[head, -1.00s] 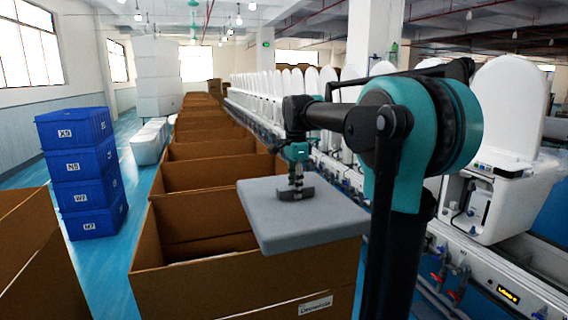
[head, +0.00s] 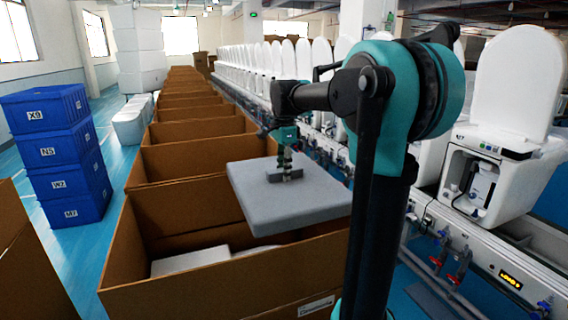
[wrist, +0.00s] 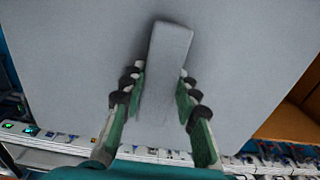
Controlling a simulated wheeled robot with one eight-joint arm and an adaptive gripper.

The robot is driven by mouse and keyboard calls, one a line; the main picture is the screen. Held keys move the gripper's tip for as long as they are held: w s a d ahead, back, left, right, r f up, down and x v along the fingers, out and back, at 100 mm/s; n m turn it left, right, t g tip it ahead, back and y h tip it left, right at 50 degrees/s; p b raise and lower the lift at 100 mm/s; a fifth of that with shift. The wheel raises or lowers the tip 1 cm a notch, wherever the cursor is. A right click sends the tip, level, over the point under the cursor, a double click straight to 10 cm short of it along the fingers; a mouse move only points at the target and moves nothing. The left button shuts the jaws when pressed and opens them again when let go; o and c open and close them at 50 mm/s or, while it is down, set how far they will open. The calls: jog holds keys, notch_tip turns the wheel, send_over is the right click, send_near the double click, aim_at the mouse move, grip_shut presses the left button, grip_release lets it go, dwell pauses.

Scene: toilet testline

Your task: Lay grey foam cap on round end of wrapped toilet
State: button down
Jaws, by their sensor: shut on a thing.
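The grey foam cap (head: 300,208) is a flat square slab with a raised ridge on its upper face. My gripper (head: 285,172) is shut on that ridge and holds the slab roughly level in the air, over the right part of the nearest open carton. In the wrist view the fingers of my gripper (wrist: 161,85) stand on both sides of the ridge, and the cap (wrist: 75,60) fills most of the picture. White pieces (head: 190,261) show low inside the carton. They may be the wrapped toilet, but its round end cannot be made out; the cap and carton wall hide part of them.
The nearest carton (head: 225,290) has tall brown walls, with a row of open cartons behind it. Blue crates (head: 65,155) are stacked at the left. White toilets (head: 500,150) stand on the test line at the right. Blue floor is clear between crates and cartons.

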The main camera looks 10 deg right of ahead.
notch_tip(320, 180, down, 35)
dwell(2.0)
jog(key=shift+f, duration=0.4)
dwell(0.9)
jog(key=c, duration=1.1)
grip_release()
jog(key=shift+o, duration=0.2)
notch_tip(320, 180, up, 12)
